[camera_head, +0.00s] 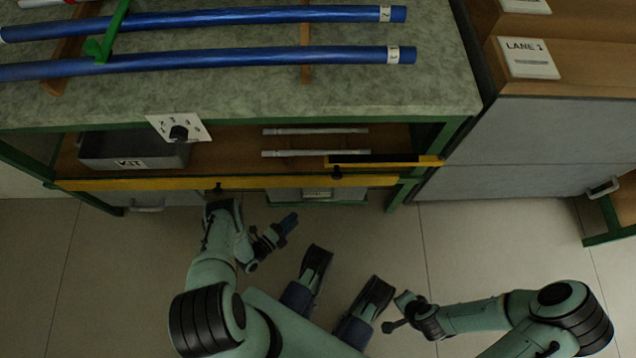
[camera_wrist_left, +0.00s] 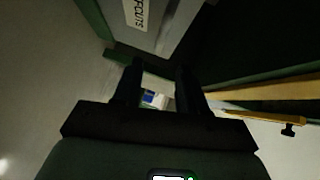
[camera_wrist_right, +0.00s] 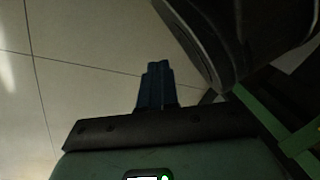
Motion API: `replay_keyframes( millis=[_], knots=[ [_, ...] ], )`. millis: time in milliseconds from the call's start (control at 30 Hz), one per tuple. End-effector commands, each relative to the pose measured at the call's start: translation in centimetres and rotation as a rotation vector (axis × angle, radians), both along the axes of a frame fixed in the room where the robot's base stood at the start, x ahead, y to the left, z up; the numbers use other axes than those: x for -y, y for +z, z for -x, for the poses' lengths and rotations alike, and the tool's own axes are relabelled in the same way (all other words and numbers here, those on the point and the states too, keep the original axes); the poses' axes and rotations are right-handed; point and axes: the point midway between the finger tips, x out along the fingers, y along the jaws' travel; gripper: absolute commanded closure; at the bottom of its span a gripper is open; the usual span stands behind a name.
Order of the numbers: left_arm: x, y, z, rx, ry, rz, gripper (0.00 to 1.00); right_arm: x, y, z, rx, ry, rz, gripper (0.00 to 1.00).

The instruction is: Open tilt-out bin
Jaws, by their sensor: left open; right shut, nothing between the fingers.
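A grey panel with a label ending in "CUTS" (camera_wrist_left: 145,28) shows at the top of the left wrist view, edged in green. In the head view, a low grey front with a small label (camera_head: 318,194) sits under the bench's yellow rail; it may be the same bin, and its tilt cannot be told. My left gripper (camera_head: 290,220) is open and empty below that front, apart from it. Its spread fingers (camera_wrist_left: 160,86) point towards the panel's lower side. My right gripper (camera_head: 388,326) is shut and empty over the floor, away from the bench; its closed fingers (camera_wrist_right: 157,80) also show.
The bench top (camera_head: 250,95) carries blue rods (camera_head: 250,58). The shelf below holds a grey KIT box (camera_head: 130,152) and pale rods. Yellow rails (camera_head: 110,184) with dark knobs run along the front. A LANE 1 cabinet (camera_head: 525,130) stands right. Floor between is clear.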

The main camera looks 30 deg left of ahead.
Motion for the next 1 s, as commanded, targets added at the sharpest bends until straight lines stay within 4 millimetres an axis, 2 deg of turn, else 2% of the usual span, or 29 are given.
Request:
replay_keyframes(
  millis=[167,400,600,800,1000],
  knots=[
    [0.5,-0.2,-2.2,0.011,-0.004,-0.006,0.58,0.2,-1.0,1.1,-0.039,-0.003,-0.002,1.0],
    [1.7,-1.0,-7.2,0.01,-0.003,-0.004,0.58,0.6,-3.2,4.2,-0.14,-0.012,-0.008,1.0],
    [2.6,-1.4,-10.6,0.007,-0.002,-0.003,0.58,0.8,-4.4,6.6,-0.221,-0.02,-0.014,1.0],
    [3.1,-1.6,-12.4,0.006,-0.001,-0.004,0.58,1.0,-4.9,7.9,-0.264,-0.024,-0.017,1.0],
    [3.1,-1.7,-12.7,0.004,-0.001,-0.003,0.58,1.0,-5.0,8.2,-0.274,-0.025,-0.018,1.0]
  ],
)
